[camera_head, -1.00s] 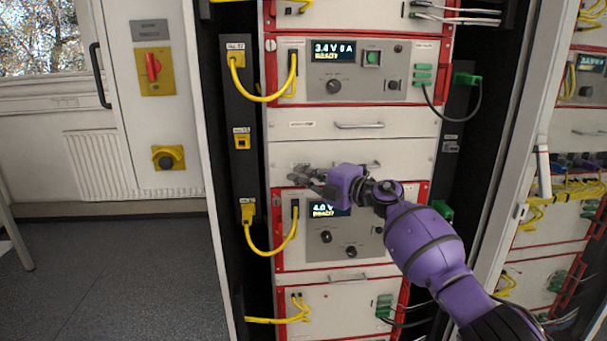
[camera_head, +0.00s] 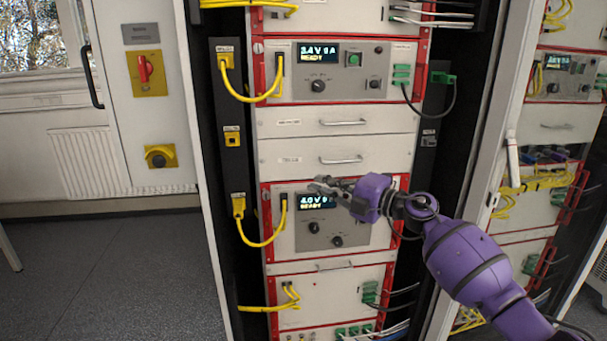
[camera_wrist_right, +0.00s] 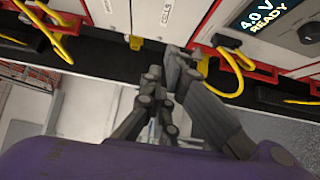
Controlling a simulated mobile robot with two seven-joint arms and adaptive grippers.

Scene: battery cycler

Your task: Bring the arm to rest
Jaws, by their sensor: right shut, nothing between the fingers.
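My right arm (camera_head: 470,262) is purple and comes in from the lower right in the head view. Its gripper (camera_head: 322,187) points left, in front of the lower cycler unit (camera_head: 372,236) whose display reads 4.0 V and READY. The gripper is shut and empty. In the right wrist view the dark fingers (camera_wrist_right: 165,85) come together, with the rack front and yellow cables beyond them. Whether the fingers touch the panel cannot be told, but they appear apart from it. My left gripper is not in view.
The upper cycler unit (camera_head: 345,85) also reads READY. Yellow cables (camera_head: 262,240) loop at the rack's left side, and green connectors (camera_head: 402,77) sit at its right. An open rack door frame (camera_head: 490,130) stands to the right. The grey floor (camera_head: 110,270) at left is clear.

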